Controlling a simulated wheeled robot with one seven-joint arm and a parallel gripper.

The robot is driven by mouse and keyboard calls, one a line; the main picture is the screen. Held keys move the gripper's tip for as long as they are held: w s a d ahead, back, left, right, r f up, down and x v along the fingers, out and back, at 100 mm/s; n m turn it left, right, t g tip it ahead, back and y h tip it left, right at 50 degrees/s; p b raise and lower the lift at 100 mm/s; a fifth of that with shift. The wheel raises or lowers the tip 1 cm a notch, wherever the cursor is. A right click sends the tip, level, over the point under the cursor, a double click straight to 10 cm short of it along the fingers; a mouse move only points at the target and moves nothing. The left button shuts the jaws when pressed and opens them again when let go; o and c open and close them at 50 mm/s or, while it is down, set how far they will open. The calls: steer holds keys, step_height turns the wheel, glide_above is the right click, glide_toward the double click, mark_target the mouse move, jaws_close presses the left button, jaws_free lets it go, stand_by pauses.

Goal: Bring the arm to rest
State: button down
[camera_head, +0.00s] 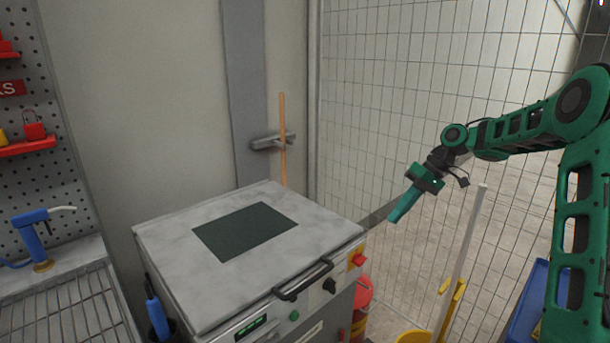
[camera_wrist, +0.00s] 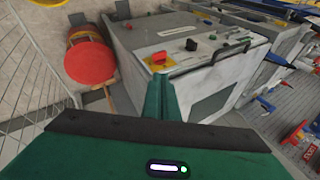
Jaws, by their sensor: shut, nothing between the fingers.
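My green arm (camera_head: 530,125) reaches in from the right in the head view, bent, with its end pointing down and to the left. My gripper (camera_head: 396,215) is shut and empty, in the air to the right of the machine's right edge. In the wrist view the green fingers (camera_wrist: 161,88) are together, with nothing between them. Behind them in that view is the machine's front with a red knob on a yellow plate.
The grey machine (camera_head: 165,240) has a dark panel on top and a front handle (camera_head: 303,281). A mesh fence (camera_head: 430,90) stands behind my arm. A pale pole (camera_head: 463,255) rises below it. A red round container (camera_wrist: 90,62) stands beside the machine. A blue bin (camera_head: 527,305) is at lower right.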

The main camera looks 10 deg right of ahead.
steer(key=s+d+m+h, duration=0.3)
steer(key=s+m, duration=0.2)
steer(key=s, duration=1.6)
steer(key=s+d+m+h, duration=0.3)
steer(key=s+m, duration=0.3)
steer(key=s, duration=1.4)
steer(key=shift+s+d+r, duration=0.15)
steer(key=shift+s+d, duration=0.25)
steer(key=shift+d, duration=0.1)
steer(key=shift+w+f+h, duration=0.25)
steer(key=shift+w+h, duration=0.05)
steer(key=shift+w, duration=0.35)
